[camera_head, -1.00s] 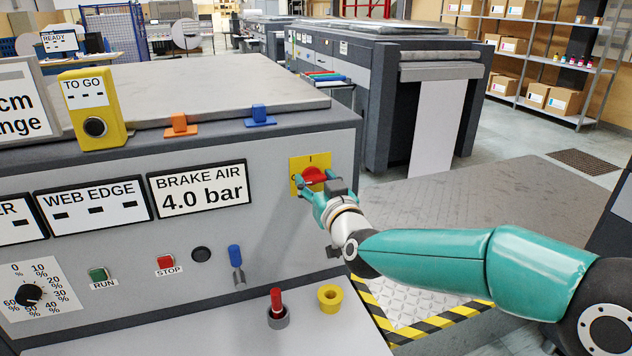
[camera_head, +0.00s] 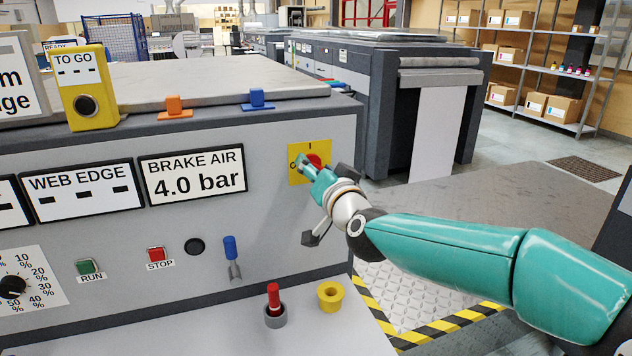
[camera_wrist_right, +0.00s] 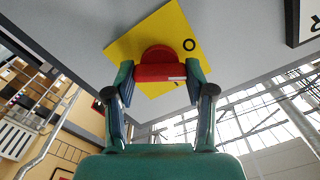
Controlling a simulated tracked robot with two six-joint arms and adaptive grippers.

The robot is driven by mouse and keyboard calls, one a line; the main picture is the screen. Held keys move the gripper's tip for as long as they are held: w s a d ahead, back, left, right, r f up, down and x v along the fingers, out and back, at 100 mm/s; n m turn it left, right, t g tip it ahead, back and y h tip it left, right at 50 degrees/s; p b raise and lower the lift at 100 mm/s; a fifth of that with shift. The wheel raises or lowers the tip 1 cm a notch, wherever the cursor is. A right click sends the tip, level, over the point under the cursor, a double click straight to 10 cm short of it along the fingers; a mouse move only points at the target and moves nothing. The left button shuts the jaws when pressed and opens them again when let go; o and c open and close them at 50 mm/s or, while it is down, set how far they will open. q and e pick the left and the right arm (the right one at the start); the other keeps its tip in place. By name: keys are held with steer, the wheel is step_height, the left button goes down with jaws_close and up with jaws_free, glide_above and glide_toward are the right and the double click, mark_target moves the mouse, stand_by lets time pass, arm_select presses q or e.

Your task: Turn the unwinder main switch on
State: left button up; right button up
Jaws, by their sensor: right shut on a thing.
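The main switch is a red rotary knob (camera_head: 314,159) on a yellow plate (camera_head: 324,149) at the right end of the grey machine front. An "I" shows at the plate's top and an "O" at its left. In the right wrist view the red knob (camera_wrist_right: 158,70) sits between the fingers, with a white mark near one end of its grip. The "O" shows above it to the right. My right gripper (camera_head: 310,168) is shut on the knob, also in the right wrist view (camera_wrist_right: 160,86). It partly hides the knob in the head view. My left gripper is out of view.
Run button (camera_head: 86,267), stop button (camera_head: 156,254), a blue lever (camera_head: 231,250), a red-handled lever (camera_head: 274,300) and a yellow ring (camera_head: 331,295) lie left of and below my arm. A striped edge (camera_head: 440,328) borders the floor plate at right.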

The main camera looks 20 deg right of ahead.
steer(key=shift+d+f+m+b, duration=0.15)
steer(key=shift+m+b, duration=1.4)
steer(key=shift+m, duration=1.35)
steer(key=shift+d+f+m+b, duration=0.15)
steer(key=shift+m+b, duration=1.35)
steer(key=shift+m, duration=1.4)
steer(key=shift+a, duration=0.1)
steer(key=o, duration=1.2)
steer(key=shift+m, duration=0.3)
steer(key=shift+c, duration=0.2)
steer(key=shift+r, duration=0.1)
steer(key=s, duration=1.2)
steer(key=shift+d, duration=0.2)
